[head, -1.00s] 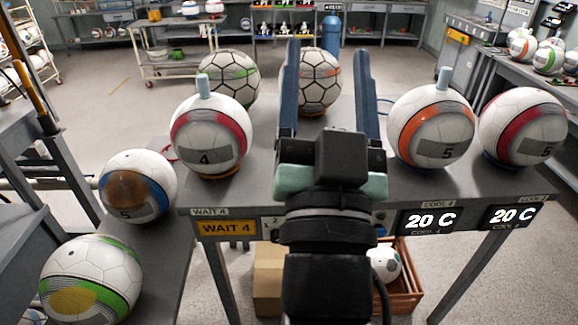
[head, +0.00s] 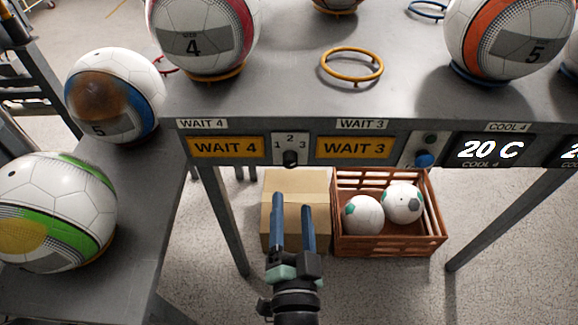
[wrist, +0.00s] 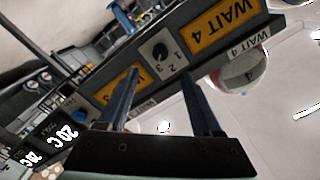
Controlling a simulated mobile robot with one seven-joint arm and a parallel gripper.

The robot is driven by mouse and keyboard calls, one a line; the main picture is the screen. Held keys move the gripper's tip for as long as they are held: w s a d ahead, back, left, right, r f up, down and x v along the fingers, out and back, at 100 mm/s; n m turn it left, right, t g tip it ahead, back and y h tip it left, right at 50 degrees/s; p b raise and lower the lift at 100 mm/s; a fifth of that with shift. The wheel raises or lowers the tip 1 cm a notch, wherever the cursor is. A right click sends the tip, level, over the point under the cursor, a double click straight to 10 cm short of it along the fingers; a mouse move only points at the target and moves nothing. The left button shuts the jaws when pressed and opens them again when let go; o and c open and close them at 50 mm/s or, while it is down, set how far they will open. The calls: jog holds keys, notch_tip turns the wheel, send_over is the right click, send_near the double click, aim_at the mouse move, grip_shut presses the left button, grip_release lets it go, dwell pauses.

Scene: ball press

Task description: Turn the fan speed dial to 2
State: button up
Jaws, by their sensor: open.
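The dial (head: 290,158) is a small black knob on a pale plate marked 1, 2 and 3, on the bench's front edge between the WAIT 4 sign (head: 226,147) and the WAIT 3 sign (head: 353,147). I cannot tell clearly which number it points at. The dial also shows in the wrist view (wrist: 160,52), beyond and between my fingers. My gripper (head: 292,201) is open and empty, below the dial in the head view and apart from it. Both fingers also show in the wrist view (wrist: 158,78).
A blue button (head: 425,160) sits right of the WAIT 3 sign, beside a 20 C display (head: 497,149). Balls on rings stand on the bench (head: 300,95); one yellow ring (head: 352,65) is empty. Below are a cardboard box (head: 295,185) and a crate (head: 390,245) with two balls.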

aim_at(291, 165)
jog(key=w, duration=1)
jog(key=shift+a+p, duration=0.15)
jog(key=shift+p, duration=0.25)
jog(key=shift+s, duration=0.1)
grip_shut()
